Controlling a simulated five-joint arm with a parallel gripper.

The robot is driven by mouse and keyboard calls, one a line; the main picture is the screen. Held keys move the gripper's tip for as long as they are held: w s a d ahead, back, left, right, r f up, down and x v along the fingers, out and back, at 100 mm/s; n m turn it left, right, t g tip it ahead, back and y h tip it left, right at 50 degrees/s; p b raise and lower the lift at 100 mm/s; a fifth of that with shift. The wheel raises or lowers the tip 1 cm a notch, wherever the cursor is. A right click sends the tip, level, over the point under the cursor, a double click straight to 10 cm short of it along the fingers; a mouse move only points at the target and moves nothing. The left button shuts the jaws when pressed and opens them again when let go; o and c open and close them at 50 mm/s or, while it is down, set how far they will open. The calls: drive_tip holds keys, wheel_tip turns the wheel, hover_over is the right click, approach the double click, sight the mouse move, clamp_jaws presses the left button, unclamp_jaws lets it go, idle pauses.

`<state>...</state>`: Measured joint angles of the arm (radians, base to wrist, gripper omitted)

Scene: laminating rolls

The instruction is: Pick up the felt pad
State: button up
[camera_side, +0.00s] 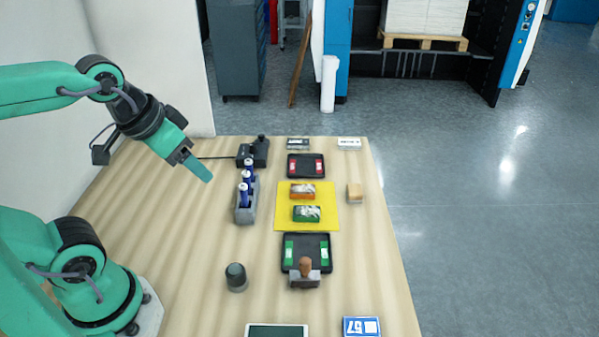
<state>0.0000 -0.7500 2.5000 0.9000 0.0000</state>
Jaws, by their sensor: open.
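A small tan block (354,193) lies on the table to the right of the yellow mat (326,216); it looks most like the felt pad, though its material is too small to tell. It lies flat and nothing covers it. My gripper (199,169) is open and empty, in the air over the left part of the table. It is well to the left of the tan block, beyond the blue bottles, and touches nothing. From this side only one finger shows clearly.
Blue bottles stand in a grey rack (246,205) between my gripper and the mat. An orange block (302,195) and a green block (307,214) lie on the mat. Black trays (306,165) lie beyond and in front. A dark cylinder (236,277) stands front left. The table's right edge is near the tan block.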

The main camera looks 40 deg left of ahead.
drive_tip(key=shift+o, duration=0.5)
drive_tip(key=shift+w+r, duration=0.1)
drive_tip(key=w+d+r+m+g, duration=0.1)
drive_tip(key=w+d+m, duration=0.1)
drive_tip(key=w, duration=0.9)
drive_tip(key=w+d+r+m+g, duration=0.1)
drive_tip(key=w+r+m+g, duration=0.15)
drive_tip(key=w, duration=0.85)
drive_tip(key=w+d+f+m, duration=0.1)
drive_tip(key=w+f, duration=0.4)
drive_tip(key=f, duration=0.1)
drive_tip(key=w+d+f+m+g, duration=0.1)
drive_tip(key=w+d+f+m, duration=0.1)
drive_tip(key=w+f, duration=0.4)
drive_tip(key=w+d+f+m+g, duration=0.1)
drive_tip(key=w+d+f, duration=0.1)
drive_tip(key=w+f, duration=0.4)
drive_tip(key=shift+w+d+f+m, duration=0.1)
drive_tip(key=shift+f+m, duration=0.15)
drive_tip(key=shift+f, duration=0.25)
